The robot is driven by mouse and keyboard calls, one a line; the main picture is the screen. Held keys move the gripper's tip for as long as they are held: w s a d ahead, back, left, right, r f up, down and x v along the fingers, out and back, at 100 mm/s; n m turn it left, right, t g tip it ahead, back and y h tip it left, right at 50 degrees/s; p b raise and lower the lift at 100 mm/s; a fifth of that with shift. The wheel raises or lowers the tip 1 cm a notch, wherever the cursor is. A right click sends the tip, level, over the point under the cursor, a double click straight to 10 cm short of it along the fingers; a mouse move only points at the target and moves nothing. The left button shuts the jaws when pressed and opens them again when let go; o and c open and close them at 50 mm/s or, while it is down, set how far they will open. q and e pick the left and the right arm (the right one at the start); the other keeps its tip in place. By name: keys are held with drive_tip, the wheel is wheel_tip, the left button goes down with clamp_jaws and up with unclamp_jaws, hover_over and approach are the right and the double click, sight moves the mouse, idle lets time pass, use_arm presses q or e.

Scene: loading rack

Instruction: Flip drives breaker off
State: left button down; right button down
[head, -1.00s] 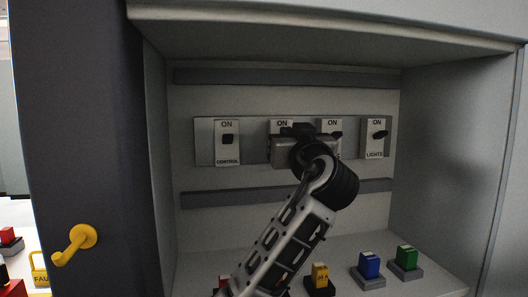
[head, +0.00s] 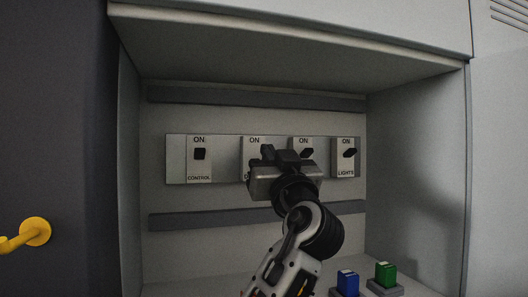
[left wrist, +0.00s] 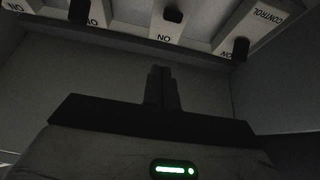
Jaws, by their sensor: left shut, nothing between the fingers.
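A breaker panel (head: 176,160) with a row of switches is on the back wall of the recess. The control breaker (head: 199,170) and the lights breaker (head: 345,170) have readable labels. The two middle breakers, second (head: 254,142) and third (head: 303,142), are partly covered by my left gripper (head: 280,155), so neither label identifies the drives breaker. The third breaker's black lever shows just right of the gripper. In the left wrist view, my shut, empty fingers (left wrist: 161,72) point toward the panel; the second breaker's lever (left wrist: 173,15) is beyond them, apart from the tips.
A blue block (head: 347,284) and a green block (head: 385,274) stand on bases on the recess floor. Grey rails (head: 250,95) run above and below the panel. The recess walls (head: 415,160) enclose it. A yellow hook (head: 36,232) sticks out at left.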

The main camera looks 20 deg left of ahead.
use_arm(q)
drive_tip(key=s+d+f+b, duration=0.1)
drive_tip(key=s+d+f, duration=0.1)
drive_tip(key=s+f, duration=0.1)
drive_tip(key=shift+s+d+f, duration=0.2)
drive_tip(key=shift+f, duration=0.65)
use_arm(e)
drive_tip(key=shift+s+f, duration=0.1)
drive_tip(key=shift+f, duration=0.15)
